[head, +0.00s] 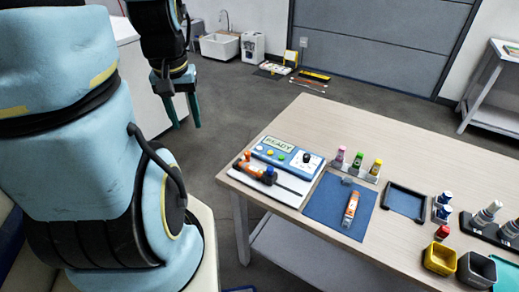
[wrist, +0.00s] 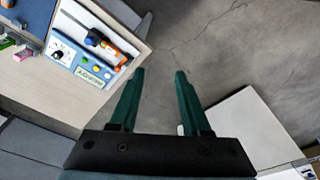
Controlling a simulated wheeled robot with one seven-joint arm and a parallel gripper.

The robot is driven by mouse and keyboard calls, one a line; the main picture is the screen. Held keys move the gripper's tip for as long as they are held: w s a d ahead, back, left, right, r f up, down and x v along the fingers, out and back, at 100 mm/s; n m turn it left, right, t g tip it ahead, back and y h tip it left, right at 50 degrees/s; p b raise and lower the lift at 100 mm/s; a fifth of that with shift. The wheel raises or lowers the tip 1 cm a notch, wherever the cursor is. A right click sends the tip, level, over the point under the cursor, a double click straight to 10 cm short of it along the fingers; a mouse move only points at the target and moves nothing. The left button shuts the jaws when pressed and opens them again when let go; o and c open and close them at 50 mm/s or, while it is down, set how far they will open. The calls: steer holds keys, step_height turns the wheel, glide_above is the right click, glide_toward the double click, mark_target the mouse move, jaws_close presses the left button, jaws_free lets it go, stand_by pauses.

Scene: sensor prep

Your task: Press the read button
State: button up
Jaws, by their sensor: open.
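I cannot tell which button is the read button, as no label is legible. My gripper (head: 183,110) is open and empty, fingers pointing down, beyond the table's left edge. In the wrist view my green fingertips (wrist: 159,74) are apart over bare floor, right of the panel.
An orange and dark tool (head: 257,168) lies just in front of the panel. A blue mat (head: 325,206) with an orange device (head: 351,208), coloured bottles (head: 358,161), an empty dark tray (head: 405,202) and a yellow bin (head: 440,259) are farther right. The table's back is clear.

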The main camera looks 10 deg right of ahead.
jaws_close()
stand_by(1.4)
